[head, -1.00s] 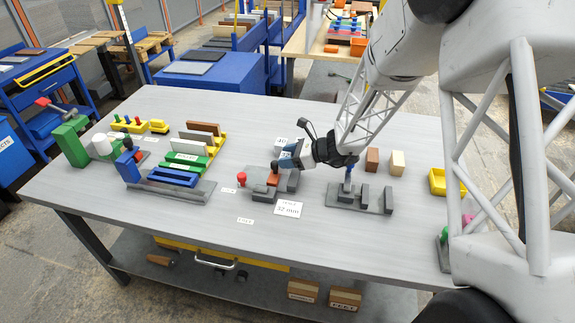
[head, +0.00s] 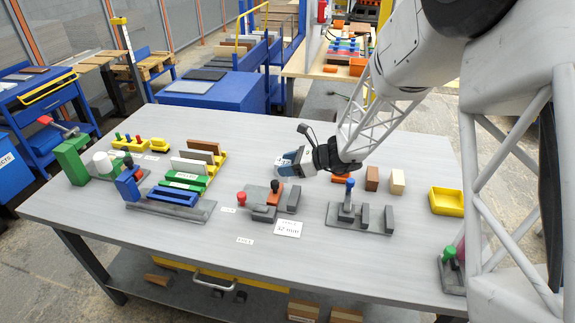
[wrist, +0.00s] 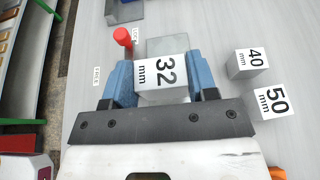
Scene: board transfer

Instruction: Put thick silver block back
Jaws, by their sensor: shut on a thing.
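My gripper (head: 292,163) is above the table, behind the grey fixture base (head: 249,219). Its blue fingers show in the wrist view (wrist: 158,78), shut on a silver block (wrist: 163,70) with a white face reading "32 mm". In the head view the fingers mostly hide this block. The fixture has a red knob (head: 241,198), an orange-red block (head: 275,196) and grey blocks (head: 294,200). The red knob also shows in the wrist view (wrist: 122,37), beside a grey block (wrist: 168,46). Two more silver blocks, marked 40 mm (wrist: 252,58) and 50 mm (wrist: 272,100), are right of the gripper there.
A "32 mm" card (head: 288,229) lies in front of the fixture. Another grey fixture (head: 345,217) with a blue knob stands to the right. A brown block (head: 372,178), a tan block (head: 397,182) and a yellow bin (head: 446,201) are further right.

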